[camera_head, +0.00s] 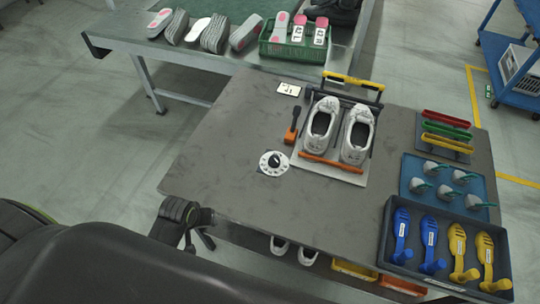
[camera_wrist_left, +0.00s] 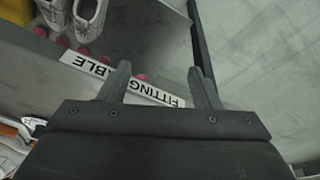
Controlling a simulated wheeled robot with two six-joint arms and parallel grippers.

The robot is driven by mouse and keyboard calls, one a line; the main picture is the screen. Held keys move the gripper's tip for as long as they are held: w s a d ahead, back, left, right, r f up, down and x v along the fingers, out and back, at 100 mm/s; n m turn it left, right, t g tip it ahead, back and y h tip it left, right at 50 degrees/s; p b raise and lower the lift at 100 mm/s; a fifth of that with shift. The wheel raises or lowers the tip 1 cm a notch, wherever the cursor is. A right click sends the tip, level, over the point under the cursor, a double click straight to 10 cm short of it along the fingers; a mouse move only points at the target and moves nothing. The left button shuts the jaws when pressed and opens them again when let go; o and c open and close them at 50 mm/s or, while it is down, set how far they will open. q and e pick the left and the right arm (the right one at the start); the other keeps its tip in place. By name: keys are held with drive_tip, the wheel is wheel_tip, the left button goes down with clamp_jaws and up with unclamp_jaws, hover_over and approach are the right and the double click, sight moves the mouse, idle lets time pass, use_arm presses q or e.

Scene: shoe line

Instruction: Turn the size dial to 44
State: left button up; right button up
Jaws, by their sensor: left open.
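The size dial (camera_head: 274,163) is a round white plate with a black knob, lying flat on the grey table near its front left. Its size marks are too small to read. My left gripper shows in the left wrist view (camera_wrist_left: 160,85), with two grey fingers apart and nothing between them. Beyond its fingers is a white strip lettered "FITTING ...ABLE" (camera_wrist_left: 85,68). The dial is not in the left wrist view. In the head view my left arm is folded at the table's front left edge, and its gripper cannot be made out. My right gripper is in neither view.
A pair of white shoes (camera_head: 357,135) sits in a fixture right of the dial, with an orange-based lever (camera_head: 291,134) between. Blue and yellow foot forms (camera_head: 432,240) lie in a dark tray at right. The table's left part is clear.

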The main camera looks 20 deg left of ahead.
sight(274, 159)
use_arm(q)
drive_tip(key=w+d+r+n+h, duration=0.1)
drive_tip(key=w+r+n, duration=0.1)
drive_tip(key=w, duration=0.2)
drive_tip(key=w+d+r+n+h, duration=0.1)
drive_tip(key=w+r+n, duration=0.2)
drive_tip(key=w, duration=0.2)
drive_tip(key=w+d+r+n, duration=0.1)
drive_tip(key=w+r+n, duration=0.1)
drive_tip(key=w, duration=0.3)
drive_tip(key=shift+w+d+r+n+g+h, duration=0.2)
drive_tip(key=shift+d+r+n+g+h, duration=0.1)
drive_tip(key=shift+d+n+h, duration=0.15)
drive_tip(key=w+d+r+n+g+h, duration=0.1)
drive_tip(key=w+d+r+n+h, duration=0.15)
drive_tip(key=w+r+n, duration=0.7)
drive_tip(key=shift+m+y, duration=0.4)
drive_tip(key=shift+m, duration=0.3)
drive_tip(key=x, duration=0.5)
drive_tip(key=w+d+x, duration=0.1)
drive_tip(key=x, duration=1)
drive_tip(key=shift+w+d+r, duration=0.2)
drive_tip(key=shift+w+r, duration=0.05)
drive_tip(key=shift+r, duration=0.1)
drive_tip(key=shift+c, duration=0.3)
drive_tip(key=c, duration=0.9)
